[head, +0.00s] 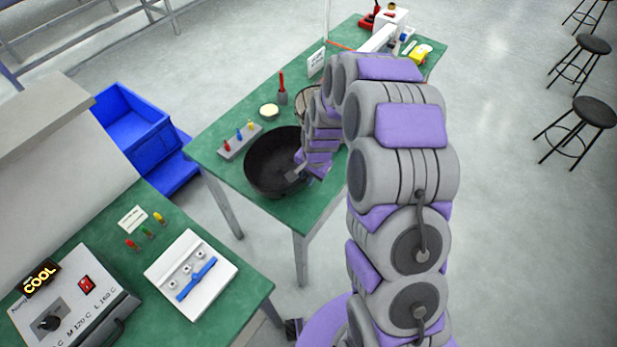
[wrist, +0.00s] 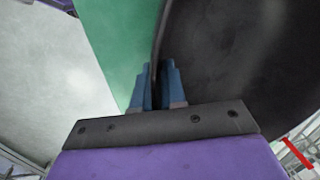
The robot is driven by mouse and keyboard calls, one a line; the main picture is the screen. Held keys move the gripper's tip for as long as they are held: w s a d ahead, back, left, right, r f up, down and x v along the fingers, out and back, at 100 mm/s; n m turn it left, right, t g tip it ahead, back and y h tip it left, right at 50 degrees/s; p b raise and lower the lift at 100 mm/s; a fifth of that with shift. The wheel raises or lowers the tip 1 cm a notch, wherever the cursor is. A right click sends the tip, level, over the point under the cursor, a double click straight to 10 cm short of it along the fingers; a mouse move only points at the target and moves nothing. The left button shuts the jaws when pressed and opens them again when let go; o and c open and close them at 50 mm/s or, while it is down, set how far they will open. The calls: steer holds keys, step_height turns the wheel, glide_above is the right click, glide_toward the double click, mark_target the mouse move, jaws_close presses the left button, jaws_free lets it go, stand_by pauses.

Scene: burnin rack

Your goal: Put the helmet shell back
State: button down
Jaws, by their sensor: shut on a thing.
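The helmet shell (head: 262,165) looks like a black, round, open bowl with its hollow side up, at the near end of the far green table (head: 225,166). In the wrist view the dark shell (wrist: 245,60) fills the upper right. My gripper (wrist: 158,75) is shut on its rim, with the blue fingers on either side of the edge. In the head view my gripper (head: 297,173) is at the shell's near right side, partly hidden by my arm. I cannot tell whether the shell touches the table.
Behind the shell are a peg block (head: 240,141), a pale round dish (head: 269,111), a red-handled tool (head: 282,90) and a sign (head: 316,62). A control box (head: 70,312) and white fixture (head: 190,273) sit on the near green table. Blue bins (head: 135,125) and stools (head: 595,112) stand on the floor.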

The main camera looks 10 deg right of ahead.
steer(key=c, duration=1.2)
jaws_free()
step_height(320, 180, up, 11)
steer(key=s+d+p, duration=0.1)
steer(key=p, duration=0.2)
steer(key=s+d+r+n+g, duration=0.15)
steer(key=s+r+n, duration=0.25)
steer(key=s+r, duration=0.95)
steer(key=s+d+r+n, duration=0.1)
steer(key=s+n, duration=0.1)
steer(key=s, duration=0.8)
steer(key=s+d+r+n+g+h, duration=0.1)
steer(key=s+r+n, duration=0.1)
steer(key=s, duration=0.9)
steer(key=shift+d+r+h, duration=0.15)
steer(key=shift+d+h, duration=0.1)
steer(key=shift+h, duration=0.05)
steer(key=shift+g, duration=0.25)
